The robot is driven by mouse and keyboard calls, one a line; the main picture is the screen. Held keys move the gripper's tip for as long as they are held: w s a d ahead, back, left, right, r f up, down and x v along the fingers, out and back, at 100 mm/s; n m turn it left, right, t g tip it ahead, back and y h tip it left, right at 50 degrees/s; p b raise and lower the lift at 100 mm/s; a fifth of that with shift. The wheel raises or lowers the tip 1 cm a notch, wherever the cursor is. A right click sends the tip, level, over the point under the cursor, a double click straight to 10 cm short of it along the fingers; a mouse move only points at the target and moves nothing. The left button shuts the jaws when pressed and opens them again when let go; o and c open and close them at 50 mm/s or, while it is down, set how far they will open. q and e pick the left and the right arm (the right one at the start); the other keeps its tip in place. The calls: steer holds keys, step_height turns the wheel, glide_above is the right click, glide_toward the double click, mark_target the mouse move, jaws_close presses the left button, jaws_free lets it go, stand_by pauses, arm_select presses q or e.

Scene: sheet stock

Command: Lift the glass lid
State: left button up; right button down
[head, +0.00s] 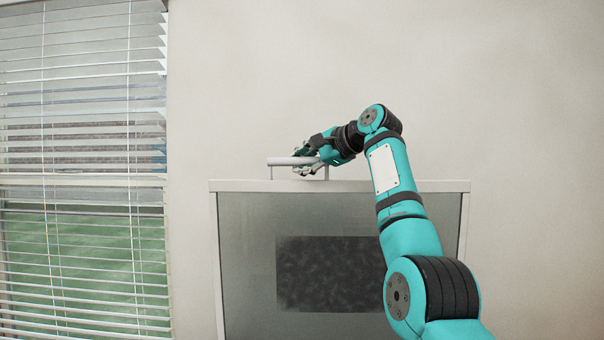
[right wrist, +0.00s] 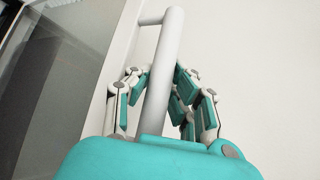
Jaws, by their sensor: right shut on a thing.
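The glass lid (head: 245,250) is a grey see-through panel with a pale frame, standing raised in front of the wall in the head view. Its light grey bar handle (head: 290,160) sits on two posts at the top edge. My right gripper (head: 308,160) is shut on the handle near its right end. In the right wrist view the handle (right wrist: 162,75) runs between the fingers of the right gripper (right wrist: 160,90), and the glass shows at the left. My left gripper is not in view.
A dark speckled rectangle (head: 330,274) shows on or through the glass, partly hidden by my right arm. A window with white blinds (head: 85,170) is at the left. The plain wall (head: 530,90) behind is bare.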

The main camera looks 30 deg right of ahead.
steer(key=shift+w+r, duration=0.1)
steer(key=shift+r, duration=0.2)
steer(key=c, duration=1.2)
jaws_free()
steer(key=shift+s+r, duration=0.1)
steer(key=shift+s, duration=0.1)
steer(key=shift+o, duration=0.2)
steer(key=shift+s+d, duration=0.15)
steer(key=shift+s, duration=0.1)
steer(key=v, duration=1.1)
steer(key=shift+s+r, duration=0.2)
steer(key=shift+s, duration=0.1)
steer(key=shift+f, duration=0.1)
